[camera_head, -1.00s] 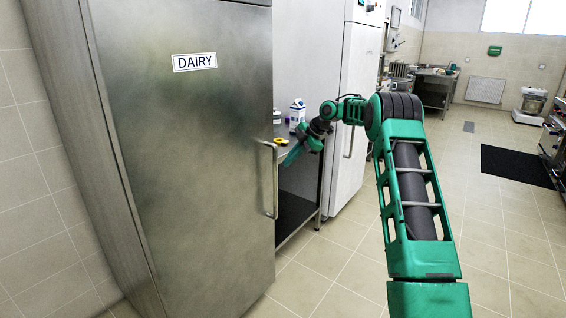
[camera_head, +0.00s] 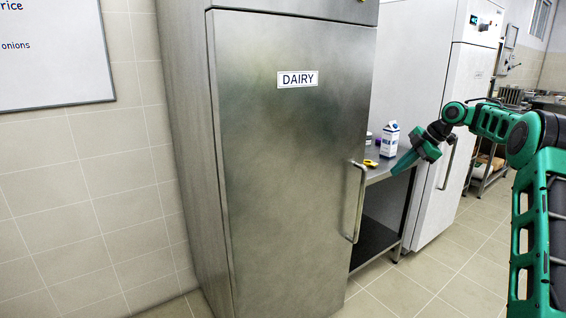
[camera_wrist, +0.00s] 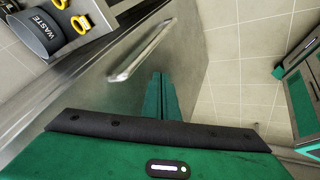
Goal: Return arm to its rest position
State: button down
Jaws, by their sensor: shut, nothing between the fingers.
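My green arm (camera_head: 535,200) reaches in from the right of the head view, bent at the elbow. My gripper (camera_head: 398,171) hangs at its end, pointing down and left, in front of the steel side table (camera_head: 400,186) and right of the dairy fridge handle (camera_head: 358,203). In the wrist view my gripper's green fingers (camera_wrist: 161,98) lie together, with nothing between them. The fridge handle (camera_wrist: 142,50) shows just beyond them there; in the head view the gripper is apart from it.
The dairy fridge (camera_head: 290,170) is shut. A milk carton (camera_head: 391,139) and a yellow-handled item (camera_head: 370,163) stand on the side table. A white fridge (camera_head: 455,140) is behind my arm. A waste bin (camera_wrist: 40,32) shows in the wrist view. The floor (camera_head: 410,285) in front is clear.

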jog(key=s+a+r+m+g+h, duration=0.1)
jog(key=s+a+m+h, duration=0.1)
jog(key=s+m, duration=0.75)
jog(key=s+a+r+m+g+h, duration=0.1)
jog(key=s+a+r+m+h, duration=0.2)
jog(key=s, duration=1.2)
jog(key=s+f+m, duration=0.3)
jog(key=s+m, duration=0.1)
jog(key=s, duration=0.7)
jog(key=s+a+f+m+g, duration=0.1)
jog(key=s+f+m, duration=0.3)
jog(key=s, duration=0.7)
jog(key=s+f+m+g, duration=0.1)
jog(key=s+f+m, duration=0.2)
jog(key=s, duration=0.7)
jog(key=shift+s+a+f+m, duration=0.2)
jog(key=shift+s+f+m, duration=0.2)
jog(key=shift+m, duration=0.15)
